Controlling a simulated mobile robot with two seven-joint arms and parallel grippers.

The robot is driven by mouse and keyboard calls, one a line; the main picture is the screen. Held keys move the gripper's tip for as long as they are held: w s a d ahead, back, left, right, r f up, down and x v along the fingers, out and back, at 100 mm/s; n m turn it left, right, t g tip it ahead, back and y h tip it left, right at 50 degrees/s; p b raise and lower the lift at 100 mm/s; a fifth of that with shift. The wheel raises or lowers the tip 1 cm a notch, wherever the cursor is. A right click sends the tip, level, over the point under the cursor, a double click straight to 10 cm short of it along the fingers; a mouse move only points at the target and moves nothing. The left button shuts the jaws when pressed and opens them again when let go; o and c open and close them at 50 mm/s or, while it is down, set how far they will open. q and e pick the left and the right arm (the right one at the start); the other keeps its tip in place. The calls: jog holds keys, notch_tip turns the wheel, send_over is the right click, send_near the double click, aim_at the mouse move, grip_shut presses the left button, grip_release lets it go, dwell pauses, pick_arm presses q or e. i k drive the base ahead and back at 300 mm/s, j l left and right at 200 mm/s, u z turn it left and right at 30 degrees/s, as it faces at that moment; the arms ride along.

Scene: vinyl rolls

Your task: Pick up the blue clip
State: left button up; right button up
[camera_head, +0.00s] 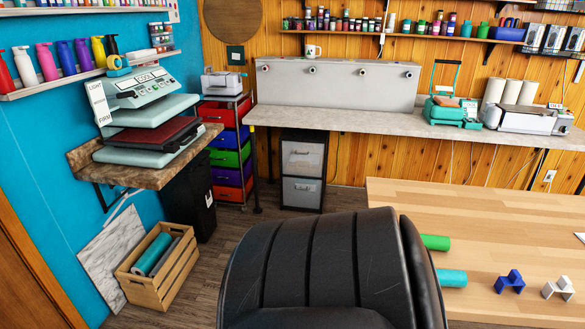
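The blue clip (510,281) stands on the light wooden table (460,208) at the lower right of the head view. A white clip (558,288) of similar shape stands to its right. A green roll (435,242) and a teal roll (452,278) lie on the table to the left of the blue clip, partly hidden by the black chair. Neither of my grippers shows in this view.
A black chair (325,262) fills the lower middle and blocks the table's left side. A wooden crate (156,270) with rolls stands on the floor at left. The table between the rolls and its far edge is clear. Shelves and a long counter line the walls.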

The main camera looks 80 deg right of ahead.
aim_at(514, 279)
jog(key=k+j+z, duration=0.1)
jog(key=z, duration=0.3)
jog(key=k+j+z, duration=0.1)
jog(key=j+z, duration=0.25)
jog(key=l+z, duration=0.1)
jog(key=z, duration=3.15)
